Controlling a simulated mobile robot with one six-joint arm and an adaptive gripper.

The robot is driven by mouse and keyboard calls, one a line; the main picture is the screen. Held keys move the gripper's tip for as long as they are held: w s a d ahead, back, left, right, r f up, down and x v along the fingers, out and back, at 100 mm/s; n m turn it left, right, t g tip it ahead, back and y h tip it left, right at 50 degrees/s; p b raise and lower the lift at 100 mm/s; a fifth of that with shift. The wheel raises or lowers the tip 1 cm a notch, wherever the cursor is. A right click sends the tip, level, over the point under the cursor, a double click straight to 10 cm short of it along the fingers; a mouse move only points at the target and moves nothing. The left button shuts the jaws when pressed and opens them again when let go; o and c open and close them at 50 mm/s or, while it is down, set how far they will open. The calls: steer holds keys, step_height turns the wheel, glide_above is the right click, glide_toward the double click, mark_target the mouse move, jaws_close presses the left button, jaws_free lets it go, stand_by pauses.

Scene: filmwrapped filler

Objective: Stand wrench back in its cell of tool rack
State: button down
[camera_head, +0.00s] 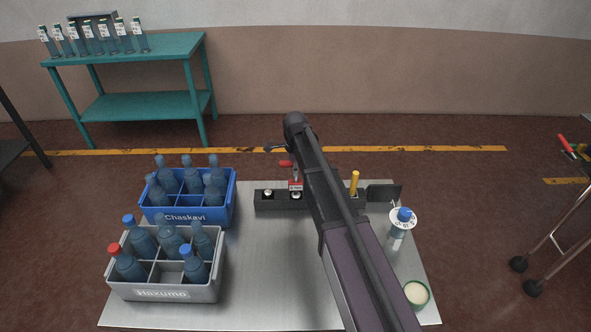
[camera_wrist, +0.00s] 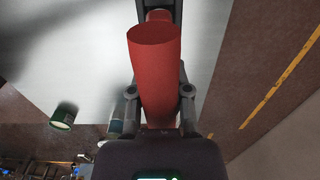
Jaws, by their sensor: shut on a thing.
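My gripper (camera_wrist: 159,92) is shut on a thick red handle, taken as the wrench (camera_wrist: 156,65), with one finger on each side in the wrist view. Its round red end faces the camera, and its far end is hidden. In the head view, red parts (camera_head: 286,163) show left of my arm, just above the tool rack. The tool rack (camera_head: 283,204) is a long dark block on the grey table. Pale round spots show on its front, and my arm covers its middle. I cannot tell whether the wrench is inside a cell.
A yellow handle (camera_head: 354,183) stands upright at the rack's right part. A blue crate (camera_head: 186,215) and a grey crate (camera_head: 163,291) of bottles stand left. A blue-capped bottle (camera_head: 398,232) and a green-rimmed cup (camera_head: 416,293) stand right. The table's (camera_head: 265,270) middle is bare.

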steer(key=shift+f+b, duration=0.7)
steer(key=shift+f, duration=0.1)
steer(key=shift+c, duration=2.4)
jaws_free()
steer(key=shift+r, duration=0.1)
steer(key=shift+r, duration=0.1)
step_height(320, 180, up, 12)
steer(key=p, duration=1.2)
steer(key=shift+f, duration=0.2)
steer(key=s+d+n, duration=0.8)
steer(key=s+n, duration=0.1)
steer(key=s, duration=0.3)
steer(key=s+d+r+n, duration=0.1)
steer(key=s+d+n, duration=0.6)
steer(key=s, duration=0.5)
steer(key=shift+s+d+n+p, duration=0.35)
steer(key=shift+n+p, duration=0.1)
steer(key=shift+n, duration=0.55)
